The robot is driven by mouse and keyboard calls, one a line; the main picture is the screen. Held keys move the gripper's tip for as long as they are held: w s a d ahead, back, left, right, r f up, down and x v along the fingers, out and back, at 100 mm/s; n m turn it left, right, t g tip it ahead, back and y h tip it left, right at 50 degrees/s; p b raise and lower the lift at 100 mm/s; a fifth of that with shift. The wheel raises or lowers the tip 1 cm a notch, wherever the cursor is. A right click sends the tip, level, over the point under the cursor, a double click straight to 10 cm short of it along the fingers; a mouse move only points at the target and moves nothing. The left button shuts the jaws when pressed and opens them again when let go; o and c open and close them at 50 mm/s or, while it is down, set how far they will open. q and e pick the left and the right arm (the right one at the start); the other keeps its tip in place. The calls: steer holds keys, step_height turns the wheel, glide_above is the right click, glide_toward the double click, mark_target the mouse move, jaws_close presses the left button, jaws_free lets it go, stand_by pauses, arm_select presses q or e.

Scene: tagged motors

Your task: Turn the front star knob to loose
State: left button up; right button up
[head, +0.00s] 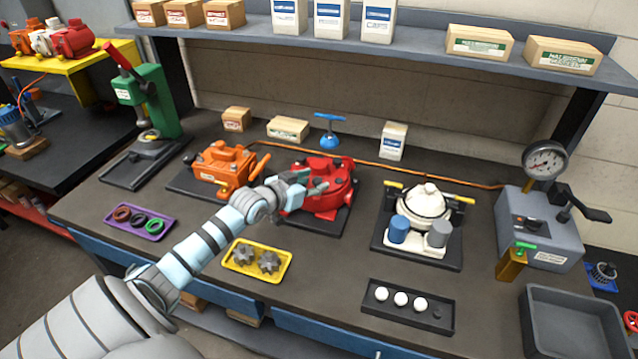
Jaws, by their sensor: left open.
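My left gripper (308,185) reaches in from the lower left to the red motor (328,201) at the middle of the bench. It is open, with its fingers at the motor's upper front left side. I cannot tell whether the fingers touch it. I cannot make out a star knob on the red motor; the gripper covers part of that side. Two dark grey star-shaped parts (268,262) lie in a yellow tray (237,271) in front of the motor. My right gripper is not in view.
An orange motor (213,167) stands left of the red one, a white motor (424,203) right. A blue-handled stand (330,136) is behind. A purple tray (140,232), a black tray (380,310) with white balls and a grey bin (540,335) line the front. A grey gauge box (535,232) stands right.

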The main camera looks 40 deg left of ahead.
arm_select(q)
steer(key=shift+s+r, duration=0.2)
steer(key=shift+r, duration=0.1)
steer(key=shift+c, duration=1)
steer(key=c, duration=0.4)
steer(key=shift+w, duration=0.1)
jaws_close()
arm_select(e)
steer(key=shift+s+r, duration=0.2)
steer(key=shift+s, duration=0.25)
arm_select(q)
steer(key=shift+d, duration=0.1)
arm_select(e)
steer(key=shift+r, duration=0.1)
